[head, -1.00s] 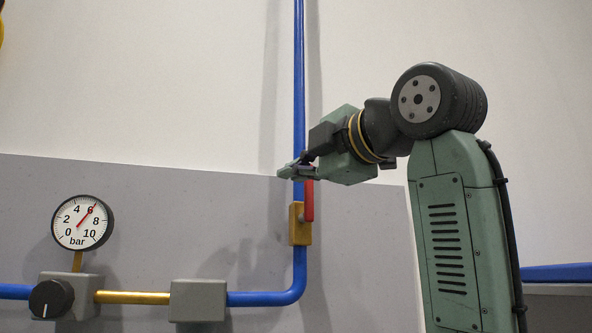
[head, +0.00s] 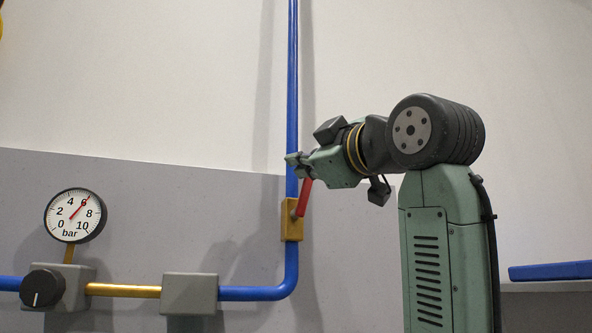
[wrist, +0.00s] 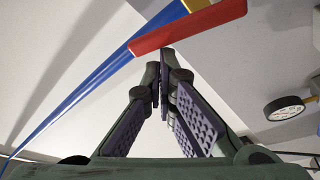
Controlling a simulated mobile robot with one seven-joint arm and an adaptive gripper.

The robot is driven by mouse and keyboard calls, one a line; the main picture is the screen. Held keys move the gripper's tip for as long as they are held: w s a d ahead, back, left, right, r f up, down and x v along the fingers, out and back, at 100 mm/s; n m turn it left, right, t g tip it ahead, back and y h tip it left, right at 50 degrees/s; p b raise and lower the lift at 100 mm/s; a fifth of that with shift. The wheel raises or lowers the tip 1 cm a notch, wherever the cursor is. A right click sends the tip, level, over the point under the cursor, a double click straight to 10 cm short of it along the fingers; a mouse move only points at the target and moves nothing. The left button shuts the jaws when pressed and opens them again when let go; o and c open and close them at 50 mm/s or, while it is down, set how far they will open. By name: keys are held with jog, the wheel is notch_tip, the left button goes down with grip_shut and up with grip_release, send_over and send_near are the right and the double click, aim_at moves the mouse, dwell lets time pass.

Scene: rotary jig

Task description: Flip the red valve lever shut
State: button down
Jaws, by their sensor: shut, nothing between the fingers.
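The red valve lever (head: 304,197) is mounted on a brass valve body (head: 292,228) on the vertical blue pipe (head: 292,90). In the head view the lever points up and leans a little to the right. My gripper (head: 292,159) is at the lever's upper end, in front of the pipe. In the wrist view the red lever (wrist: 188,28) crosses just beyond my gripper's fingertips (wrist: 163,55). The fingers are shut with nothing between them. I cannot tell for certain whether they touch the lever.
A pressure gauge (head: 75,215) stands above a grey block with a black knob (head: 42,289) at lower left. A brass pipe (head: 122,290) leads to a grey box (head: 190,294) and the blue pipe's bend. A blue object (head: 550,270) lies on a ledge at right.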

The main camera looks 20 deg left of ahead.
jog(key=w+d+f+m+t+h+b, duration=0.1)
jog(key=w+d+f+m+t+h, duration=0.1)
jog(key=d+m, duration=0.3)
jog(key=w+f+m+t, duration=0.1)
jog(key=m, duration=0.3)
jog(key=shift+w+m+t+b, duration=0.2)
jog(key=shift+m+t+b, duration=0.1)
jog(key=shift+b, duration=0.1)
jog(key=shift+r, duration=0.15)
notch_tip(320, 180, up, 4)
jog(key=p, duration=0.5)
jog(key=b+v, duration=0.5)
jog(key=v, duration=0.5)
jog(key=shift+s+a, duration=0.15)
jog(key=shift+a, duration=0.15)
